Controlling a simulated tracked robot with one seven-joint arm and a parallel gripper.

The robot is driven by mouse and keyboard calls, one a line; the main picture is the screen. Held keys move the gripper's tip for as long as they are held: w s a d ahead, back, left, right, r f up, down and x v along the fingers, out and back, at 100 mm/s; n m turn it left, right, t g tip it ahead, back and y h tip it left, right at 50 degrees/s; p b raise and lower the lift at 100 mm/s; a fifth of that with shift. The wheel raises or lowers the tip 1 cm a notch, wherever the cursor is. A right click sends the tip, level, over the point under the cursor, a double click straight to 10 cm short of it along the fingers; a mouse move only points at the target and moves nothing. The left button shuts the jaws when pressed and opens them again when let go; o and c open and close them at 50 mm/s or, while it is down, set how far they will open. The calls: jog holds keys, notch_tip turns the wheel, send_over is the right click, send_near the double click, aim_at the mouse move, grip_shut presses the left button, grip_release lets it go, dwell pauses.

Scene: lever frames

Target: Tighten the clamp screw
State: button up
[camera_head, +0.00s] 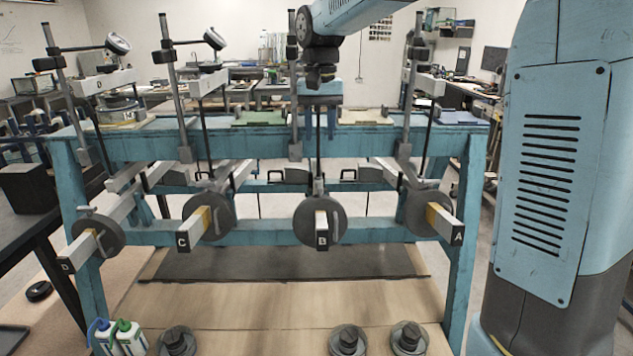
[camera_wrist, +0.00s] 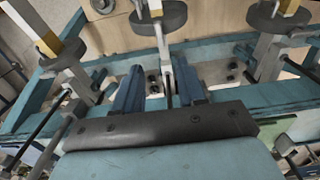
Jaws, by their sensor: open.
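A blue lever frame carries several levers lettered A (camera_head: 457,233), B (camera_head: 321,237), C (camera_head: 183,242) and D (camera_head: 66,265), each with a grey round weight. The weight on lever B (camera_head: 337,224) sits below my gripper (camera_head: 319,136). My gripper points down at the frame's top beam, with its blue fingers apart around an upright rod (camera_head: 319,165). In the wrist view, a pale bar shows between the fingers (camera_wrist: 160,68), and a round weight (camera_wrist: 158,17) lies beyond them. I cannot make out a clamp screw with certainty; contact with the rod is unclear.
Upright posts with dial gauges (camera_head: 118,43) stand along the frame's top beam (camera_head: 230,142), close on both sides of my gripper. Loose weights (camera_head: 348,340) and bottles (camera_head: 131,338) rest on the wooden board in front. A black table (camera_head: 28,238) stands at left.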

aim_at(320, 186)
notch_tip(320, 186, down, 14)
jog(key=shift+r, duration=0.25)
dwell(0.3)
jog(key=shift+c, duration=0.4)
grip_shut()
